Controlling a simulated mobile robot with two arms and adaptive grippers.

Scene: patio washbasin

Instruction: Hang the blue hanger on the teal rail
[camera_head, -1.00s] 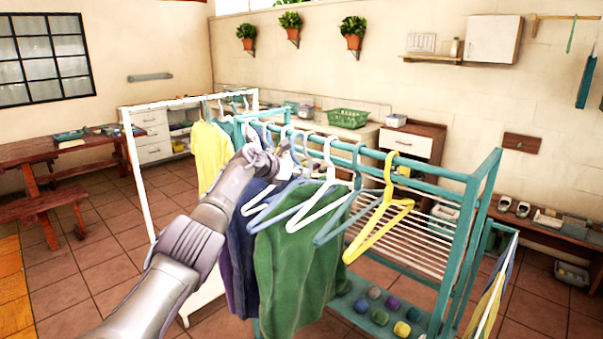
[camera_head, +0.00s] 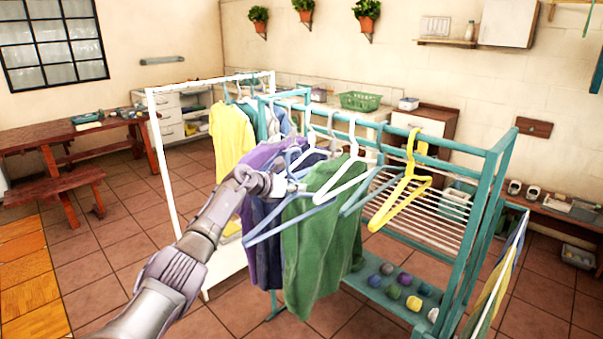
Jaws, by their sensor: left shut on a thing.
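The teal rail (camera_head: 455,149) runs across the top of the teal rack. My left gripper (camera_head: 278,186) is in front of the rail and lower than it. It is shut on the light blue hanger (camera_head: 268,232) near the hanger's top. The blue hanger is tilted in front of the hung clothes, its left end sticking out past the green shirt (camera_head: 322,245). Its hook is mostly hidden by the gripper, and part of it overlaps a white hanger (camera_head: 345,184). My right gripper is not in view.
A yellow hanger (camera_head: 405,198) and a blue-grey hanger (camera_head: 358,200) hang right of the green shirt. Purple and dark garments (camera_head: 257,245) crowd the left part. Right of the yellow hanger the rail is bare. A white rack (camera_head: 160,150) stands behind at left.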

